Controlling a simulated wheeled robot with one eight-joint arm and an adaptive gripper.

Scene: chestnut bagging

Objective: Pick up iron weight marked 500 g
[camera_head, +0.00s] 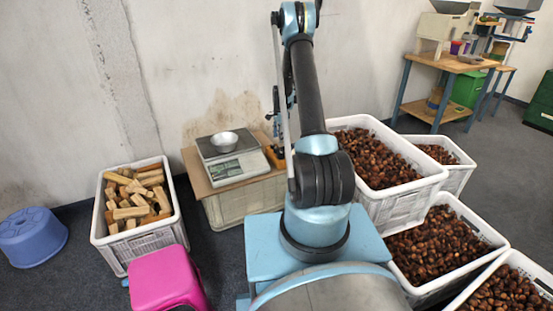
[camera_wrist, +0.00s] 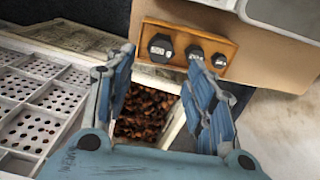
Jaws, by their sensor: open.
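The iron weight marked 500 g (camera_wrist: 160,47) is a dark hexagonal piece in an orange-brown wooden holder (camera_wrist: 228,47), at the upper middle of the wrist view. It is the leftmost and largest of three weights in a row. My gripper (camera_wrist: 160,57) is open and empty, with its blue fingers on either side of the picture's middle. The 500 g weight shows between the fingertips and appears apart from them. In the head view, the holder (camera_head: 274,157) is partly visible beside the scale, largely behind my arm; the marking cannot be read there.
Two smaller weights (camera_wrist: 194,53) (camera_wrist: 219,60) sit right of the 500 g one. A scale (camera_head: 236,167) with a metal bowl (camera_head: 224,141) stands close by on a board. Chestnut crates (camera_head: 408,205) stand right; a wood-filled crate (camera_head: 128,248) and pink stool (camera_head: 166,280) stand left.

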